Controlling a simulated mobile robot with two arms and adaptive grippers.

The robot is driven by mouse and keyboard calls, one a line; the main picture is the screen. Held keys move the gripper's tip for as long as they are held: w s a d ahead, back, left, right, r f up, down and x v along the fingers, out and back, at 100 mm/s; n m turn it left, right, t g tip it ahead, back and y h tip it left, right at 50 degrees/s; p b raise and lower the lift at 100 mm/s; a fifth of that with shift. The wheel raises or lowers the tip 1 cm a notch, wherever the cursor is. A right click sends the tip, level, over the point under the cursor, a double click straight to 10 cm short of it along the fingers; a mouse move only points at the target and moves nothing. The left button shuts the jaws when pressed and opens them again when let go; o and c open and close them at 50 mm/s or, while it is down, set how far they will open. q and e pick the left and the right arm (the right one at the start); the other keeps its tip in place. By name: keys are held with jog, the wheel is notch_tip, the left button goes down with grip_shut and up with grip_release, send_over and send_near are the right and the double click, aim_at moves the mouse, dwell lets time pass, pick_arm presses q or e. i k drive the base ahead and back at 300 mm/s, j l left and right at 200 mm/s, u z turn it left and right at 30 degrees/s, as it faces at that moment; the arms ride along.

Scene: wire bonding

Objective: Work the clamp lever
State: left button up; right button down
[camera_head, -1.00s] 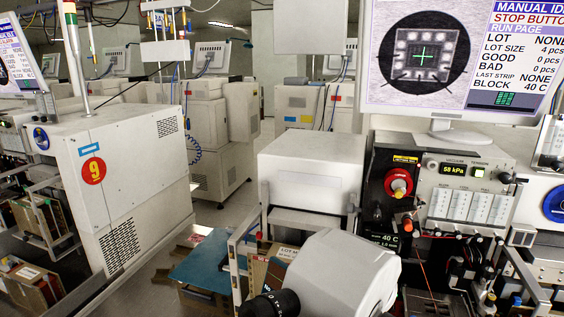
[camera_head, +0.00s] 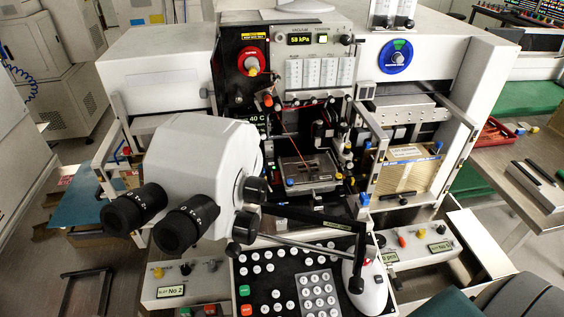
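Neither of my grippers is in the camera_head view. The wire bonder stands in the middle, with its work area and heater block (camera_head: 307,168) open to the front. I cannot tell for sure which part is the clamp lever. An orange-tipped lever (camera_head: 268,101) sticks out at the upper left of the work area. A black bar linkage with round knobs (camera_head: 310,224) runs across the front, below the work area. Small coloured knobs stand on the front left panel (camera_head: 185,290) and on the front right panel (camera_head: 425,255).
A white microscope head (camera_head: 200,150) with two black eyepieces juts forward at the left. A black keypad panel (camera_head: 285,275) lies in front. A strip magazine (camera_head: 405,175) stands at the right. A red knob (camera_head: 252,62) and a blue dial (camera_head: 397,57) are above.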

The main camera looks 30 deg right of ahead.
aim_at(397, 283)
jog(key=z, duration=0.4)
jog(key=k+l+z, duration=0.1)
jog(key=z, duration=0.3)
jog(key=l+z, duration=0.1)
jog(key=z, duration=0.3)
jog(key=l+z, duration=0.1)
jog(key=z, duration=0.3)
jog(key=k, duration=0.05)
